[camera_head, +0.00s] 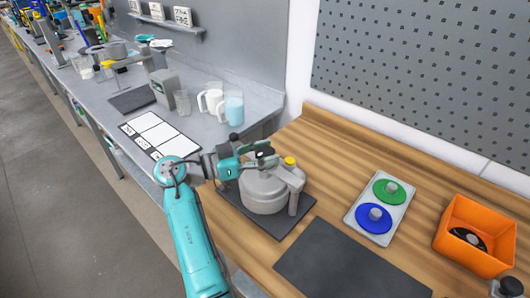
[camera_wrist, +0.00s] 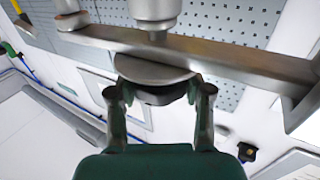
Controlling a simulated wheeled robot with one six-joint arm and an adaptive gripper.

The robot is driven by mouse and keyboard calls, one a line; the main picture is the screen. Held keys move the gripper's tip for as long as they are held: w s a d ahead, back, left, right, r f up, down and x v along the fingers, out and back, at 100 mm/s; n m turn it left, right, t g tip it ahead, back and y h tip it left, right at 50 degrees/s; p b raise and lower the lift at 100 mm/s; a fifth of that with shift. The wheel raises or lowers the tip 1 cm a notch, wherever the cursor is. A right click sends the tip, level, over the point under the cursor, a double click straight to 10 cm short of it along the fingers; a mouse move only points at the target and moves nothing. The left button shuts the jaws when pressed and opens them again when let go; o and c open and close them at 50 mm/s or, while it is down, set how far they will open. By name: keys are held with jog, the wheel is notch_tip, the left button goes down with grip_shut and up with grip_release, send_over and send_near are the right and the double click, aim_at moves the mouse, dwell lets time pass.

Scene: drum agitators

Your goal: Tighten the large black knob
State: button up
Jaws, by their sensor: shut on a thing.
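The grey drum agitator (camera_head: 265,190) stands on a dark mat on the wooden bench in the head view. My gripper (camera_head: 248,162) is at its upper left side, by the arm that spans over the drum. In the wrist view my gripper (camera_wrist: 161,92) has its two fingers on opposite sides of a dark round knob (camera_wrist: 160,96), shut on it. The knob sits directly under a metal half-round plate (camera_wrist: 152,70) on a long metal bar (camera_wrist: 225,58). The knob is mostly hidden by the fingers and plate; its thread is not visible.
A yellow cap (camera_head: 290,161) tops the agitator's right post. To the right are a tray (camera_head: 357,222) with green and blue discs and an orange bin (camera_head: 468,248). A bare dark mat (camera_head: 345,268) lies in front. Jugs (camera_head: 233,108) stand on the grey bench behind.

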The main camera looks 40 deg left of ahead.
aim_at(265, 151)
jog(key=shift+r+m+h, duration=0.1)
jog(key=shift+m+h, duration=0.2)
jog(key=shift+h, duration=0.1)
jog(key=o, duration=1.2)
notch_tip(265, 151, up, 10)
jog(key=shift+f, duration=0.1)
